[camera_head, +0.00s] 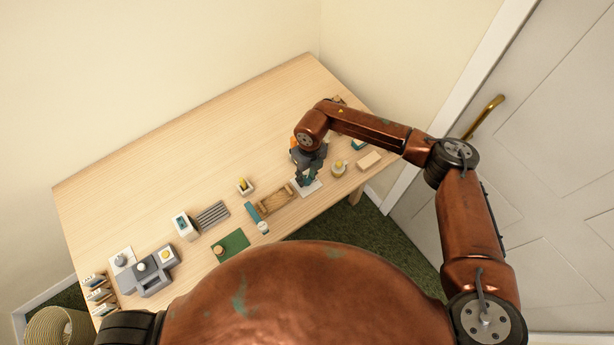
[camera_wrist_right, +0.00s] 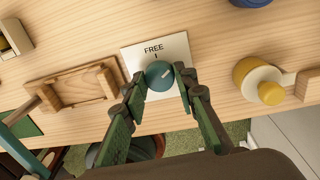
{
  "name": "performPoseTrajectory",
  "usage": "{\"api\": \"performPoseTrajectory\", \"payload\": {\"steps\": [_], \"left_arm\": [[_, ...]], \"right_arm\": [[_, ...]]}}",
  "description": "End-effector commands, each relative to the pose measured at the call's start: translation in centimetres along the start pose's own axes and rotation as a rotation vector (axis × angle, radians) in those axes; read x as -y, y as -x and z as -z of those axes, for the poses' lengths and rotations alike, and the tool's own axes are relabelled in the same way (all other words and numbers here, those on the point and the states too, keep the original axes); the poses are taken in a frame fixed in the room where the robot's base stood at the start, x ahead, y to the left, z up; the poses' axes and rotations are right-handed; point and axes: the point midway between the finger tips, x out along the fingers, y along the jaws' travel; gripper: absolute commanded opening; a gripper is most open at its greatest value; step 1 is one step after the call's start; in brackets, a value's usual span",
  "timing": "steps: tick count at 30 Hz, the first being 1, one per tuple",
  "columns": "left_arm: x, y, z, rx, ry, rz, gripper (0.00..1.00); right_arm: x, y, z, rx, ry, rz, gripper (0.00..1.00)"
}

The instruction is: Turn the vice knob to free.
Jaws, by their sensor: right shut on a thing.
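The vice knob (camera_wrist_right: 159,76) is a round teal knob on a white plate (camera_wrist_right: 178,47) marked FREE with a short tick below the word. A pale line on the knob points up and to the right in the right wrist view, off to the right of the tick. My right gripper (camera_wrist_right: 156,80) is shut on the knob, one finger on each side. In the head view my right gripper (camera_head: 306,178) reaches down over the white plate (camera_head: 315,188) and hides the knob.
A wooden frame (camera_wrist_right: 75,86) lies left of the plate. A yellow-topped round piece (camera_wrist_right: 259,84) stands to its right, beside a wooden block (camera_head: 369,160). A green mat (camera_head: 236,240) and a grey fixture (camera_head: 151,276) are further left. The table's back (camera_head: 180,145) is clear.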

Motion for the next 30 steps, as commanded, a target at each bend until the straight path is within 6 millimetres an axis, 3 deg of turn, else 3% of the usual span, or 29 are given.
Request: {"api": "performPoseTrajectory", "payload": {"steps": [21,30], "left_arm": [[-0.3,-4.0,-1.7,0.026,0.000,-0.004,0.40],[-0.4,-5.1,-2.2,0.035,-0.001,-0.005,0.40]], "right_arm": [[0.2,-0.2,-0.2,-0.042,0.669,0.003,0.02],[0.2,-0.1,-0.3,-0.056,0.875,0.005,0.02]]}}
